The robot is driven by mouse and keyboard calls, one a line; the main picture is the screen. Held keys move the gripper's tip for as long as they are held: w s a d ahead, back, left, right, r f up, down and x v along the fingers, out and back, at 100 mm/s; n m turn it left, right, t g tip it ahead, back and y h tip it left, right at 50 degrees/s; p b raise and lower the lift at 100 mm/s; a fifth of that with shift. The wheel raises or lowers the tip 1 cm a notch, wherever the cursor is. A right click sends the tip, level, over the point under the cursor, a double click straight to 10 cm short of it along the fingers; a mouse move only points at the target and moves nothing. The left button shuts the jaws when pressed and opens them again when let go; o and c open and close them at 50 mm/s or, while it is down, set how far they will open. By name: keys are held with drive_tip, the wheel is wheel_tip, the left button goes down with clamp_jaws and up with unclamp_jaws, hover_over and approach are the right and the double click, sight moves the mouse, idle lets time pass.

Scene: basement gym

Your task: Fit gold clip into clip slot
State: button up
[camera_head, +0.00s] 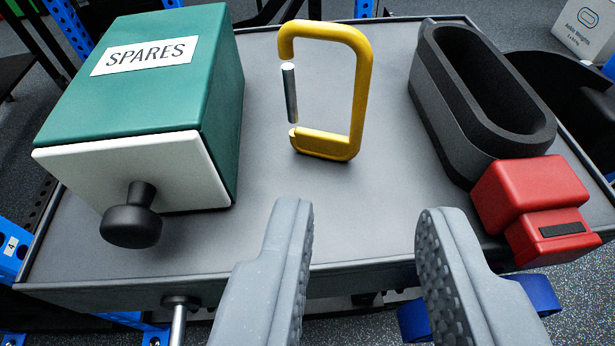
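The gold clip (360,95) is a large yellow carabiner-like loop with a silver gate pin on its left side. It stands upright on the grey tray top, at the upper middle. The clip slot (455,105) appears to be the long oval opening in a dark grey block at the right. The opening faces up and looks empty. My gripper (365,225) is open in the lower middle, with nothing between its two grey fingers. The fingertips are apart from the clip and on the near side of it.
A green box (150,70) labelled SPARES, with a white drawer front (130,172) and black knob (132,217), stands at the left. A red block-shaped object (530,205) sits against the slot block's near right. The tray (330,200) is bare between the clip and the front edge.

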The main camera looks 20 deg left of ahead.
drive_tip(key=s+r+t, duration=0.1)
drive_tip(key=s+r, duration=0.1)
drive_tip(key=r, duration=1)
drive_tip(key=s+r, duration=0.3)
drive_tip(key=r, duration=0.9)
drive_tip(key=s+a+r, duration=0.1)
drive_tip(key=s+r, duration=0.4)
drive_tip(key=r, duration=0.3)
drive_tip(key=s+a+r+m+h, duration=0.1)
drive_tip(key=s+a+r, duration=0.1)
drive_tip(key=s+r, duration=0.4)
wheel_tip(320, 180, up, 2)
drive_tip(key=shift+t, duration=0.4)
drive_tip(key=shift+o, duration=0.4)
drive_tip(key=shift+h, duration=0.3)
drive_tip(key=s+r, duration=0.1)
drive_tip(key=s+d+r, duration=0.1)
drive_tip(key=s, duration=0.1)
drive_tip(key=shift+r, duration=0.25)
drive_tip(key=shift+a, duration=0.15)
